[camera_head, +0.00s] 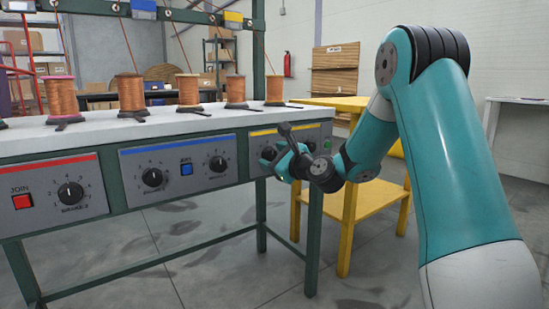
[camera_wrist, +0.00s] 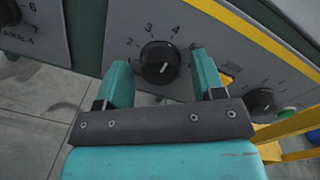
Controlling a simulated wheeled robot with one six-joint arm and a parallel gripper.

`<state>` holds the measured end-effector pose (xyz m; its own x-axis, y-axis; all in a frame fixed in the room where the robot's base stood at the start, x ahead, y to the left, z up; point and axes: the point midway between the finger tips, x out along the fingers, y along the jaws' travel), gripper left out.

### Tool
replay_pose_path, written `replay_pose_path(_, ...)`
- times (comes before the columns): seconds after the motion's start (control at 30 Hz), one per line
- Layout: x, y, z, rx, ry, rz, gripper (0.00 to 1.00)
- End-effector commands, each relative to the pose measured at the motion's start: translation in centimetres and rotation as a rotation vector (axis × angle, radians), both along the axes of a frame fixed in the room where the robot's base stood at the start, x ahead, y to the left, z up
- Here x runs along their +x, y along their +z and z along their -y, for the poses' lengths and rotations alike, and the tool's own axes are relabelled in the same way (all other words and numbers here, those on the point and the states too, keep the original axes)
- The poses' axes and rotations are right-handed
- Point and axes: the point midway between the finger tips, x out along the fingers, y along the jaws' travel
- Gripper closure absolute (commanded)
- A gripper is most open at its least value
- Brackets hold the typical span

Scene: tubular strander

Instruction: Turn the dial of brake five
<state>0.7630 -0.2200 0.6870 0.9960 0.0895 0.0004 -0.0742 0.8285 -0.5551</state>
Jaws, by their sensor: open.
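The black dial (camera_wrist: 160,62) on the yellow-striped panel (camera_wrist: 215,30) sits in the middle of the wrist view, with the numbers 2, 3 and 4 around it. Its own label is hidden. It is the first dial right of the one marked brake 4 (camera_wrist: 8,12), so I take it as brake five. A short white line shows on the dial's lower face. My gripper (camera_wrist: 160,60) is open, with one teal finger on either side of the dial and gaps visible. In the head view my gripper (camera_head: 276,157) is at the same panel (camera_head: 258,140) and partly covers it.
Another black dial (camera_wrist: 262,101) and a green button (camera_wrist: 287,113) lie to the right on the same panel. The blue-striped panel (camera_head: 135,178) is to the left. Copper spools (camera_head: 188,90) stand on the bench top above. A yellow table (camera_head: 347,215) stands close behind my forearm.

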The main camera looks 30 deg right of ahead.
Motion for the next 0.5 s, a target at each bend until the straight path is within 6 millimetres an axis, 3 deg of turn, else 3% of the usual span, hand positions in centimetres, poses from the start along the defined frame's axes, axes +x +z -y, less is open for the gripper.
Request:
replay_pose_path(0.07, -0.02, -0.01, 0.01, 0.0, 0.0, 0.0, 0.38)
replay_pose_path(0.1, -0.03, -0.01, 0.01, 0.0, 0.0, 0.0, 0.42)
replay_pose_path(0.3, -0.05, -0.01, 0.01, 0.0, 0.0, 0.0, 0.87)
replay_pose_path(0.5, -0.06, 0.0, 0.01, -0.007, 0.0, -0.001, 0.87)
